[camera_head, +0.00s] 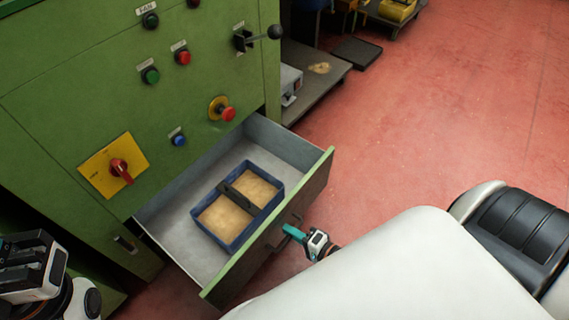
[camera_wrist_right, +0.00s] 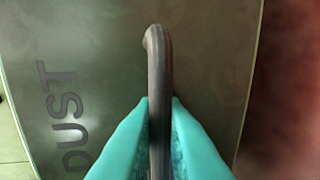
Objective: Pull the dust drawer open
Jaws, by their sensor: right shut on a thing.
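The dust drawer (camera_head: 318,182) stands pulled out from the green machine, with its grey inside showing. A blue tray (camera_head: 282,197) with two compartments of tan dust sits in it. My right gripper (camera_head: 292,232) is at the drawer's front, shut on the dark bar handle (camera_wrist_right: 158,70). In the right wrist view, its teal fingers (camera_wrist_right: 159,135) lie on both sides of the handle, and the word DUST (camera_wrist_right: 62,105) shows on the drawer front (camera_wrist_right: 100,50). My left gripper (camera_head: 30,265) is at the lower left, away from the drawer; its fingertips do not show clearly.
The green machine front (camera_head: 60,90) carries buttons, a red rotary switch (camera_head: 120,168) and a black-knobbed lever (camera_head: 262,36). A low grey platform (camera_head: 318,80) stands behind the drawer. The red floor (camera_head: 430,110) to the right is clear.

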